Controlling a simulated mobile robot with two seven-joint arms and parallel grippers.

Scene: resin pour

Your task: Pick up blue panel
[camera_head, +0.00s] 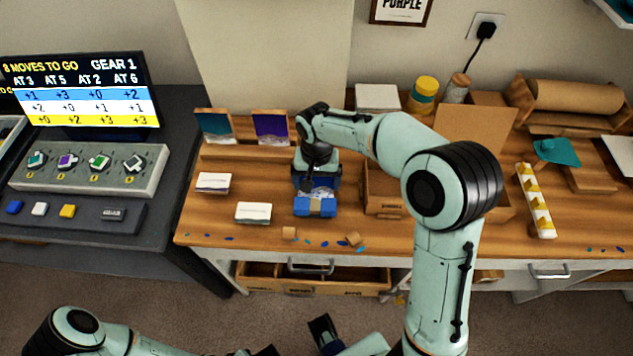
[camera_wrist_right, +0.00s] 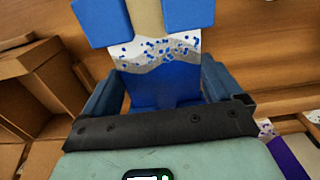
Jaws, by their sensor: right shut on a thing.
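My right gripper (camera_head: 315,206) points down over the wooden bench, with blue fingertips close together. In the right wrist view (camera_wrist_right: 146,18) it is shut on a panel (camera_wrist_right: 165,85) that lies between the fingers. The panel is blue at the palm end, with a wavy grey and white band with blue specks toward the tips. A beige strip shows between the fingertips. In the head view only a small whitish-blue part of the panel (camera_head: 319,191) shows; the gripper hides the rest. A dark end piece, apparently my left gripper (camera_head: 325,334), shows at the bottom edge; its jaws are unclear.
Two upright picture panels, teal (camera_head: 214,126) and purple (camera_head: 271,127), stand behind left. White-topped stacks (camera_head: 253,212) lie left of the gripper. A cardboard box (camera_head: 382,190) stands close right. An open drawer (camera_head: 262,283) is below.

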